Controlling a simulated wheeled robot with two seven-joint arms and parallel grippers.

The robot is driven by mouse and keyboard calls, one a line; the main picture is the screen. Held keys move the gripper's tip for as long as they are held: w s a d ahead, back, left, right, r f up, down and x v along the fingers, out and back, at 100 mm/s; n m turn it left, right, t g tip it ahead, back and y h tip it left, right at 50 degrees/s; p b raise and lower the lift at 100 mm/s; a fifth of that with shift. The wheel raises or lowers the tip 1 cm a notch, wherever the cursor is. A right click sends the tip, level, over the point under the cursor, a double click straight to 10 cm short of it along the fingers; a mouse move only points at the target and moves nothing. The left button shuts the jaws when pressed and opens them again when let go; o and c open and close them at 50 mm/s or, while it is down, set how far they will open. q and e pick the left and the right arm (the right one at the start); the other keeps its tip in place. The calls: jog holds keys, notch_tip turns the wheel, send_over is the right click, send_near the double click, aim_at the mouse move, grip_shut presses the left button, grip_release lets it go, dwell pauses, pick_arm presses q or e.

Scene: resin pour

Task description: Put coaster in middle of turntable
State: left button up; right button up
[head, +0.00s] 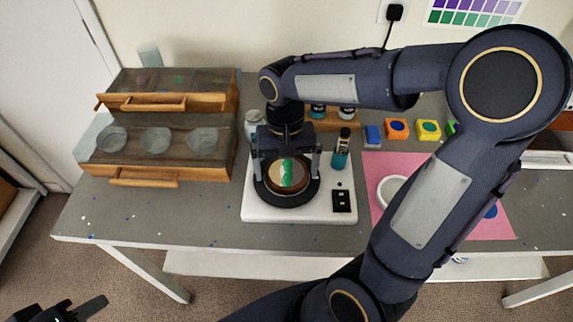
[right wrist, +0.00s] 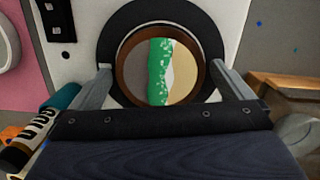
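The coaster (head: 287,175) is round, with a brown rim and a green, white and cream face. It lies flat, roughly centred inside the black disc of the turntable (head: 287,200). My right gripper (head: 287,165) points down over the turntable. Its fingers (right wrist: 161,72) stand wide apart, one on each side of the coaster, with a small gap to its rim. My left gripper (head: 62,308) is at the bottom left, away from the table and partly cut off.
The turntable's white base (head: 270,214) has a black switch panel (head: 341,201). A teal bottle (head: 341,152) stands close behind. A wooden rack with cups (head: 160,176) is to the left. A pink mat (head: 375,165) with a white ring (head: 381,193) lies right, partly behind my right arm.

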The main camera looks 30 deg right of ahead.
aim_at(286, 167)
notch_tip(286, 167, up, 12)
jog(key=w+p, duration=0.1)
jog(key=s+f+n+t+y, duration=0.1)
jog(key=s+f+t, duration=0.2)
jog(key=s, duration=0.3)
jog(key=s+a+f+n+t+y, duration=0.1)
jog(key=s+f+n+t+y, duration=0.1)
jog(key=s, duration=0.5)
notch_tip(286, 167, down, 2)
jog(key=shift+f+t, duration=0.1)
jog(key=shift+t, duration=0.8)
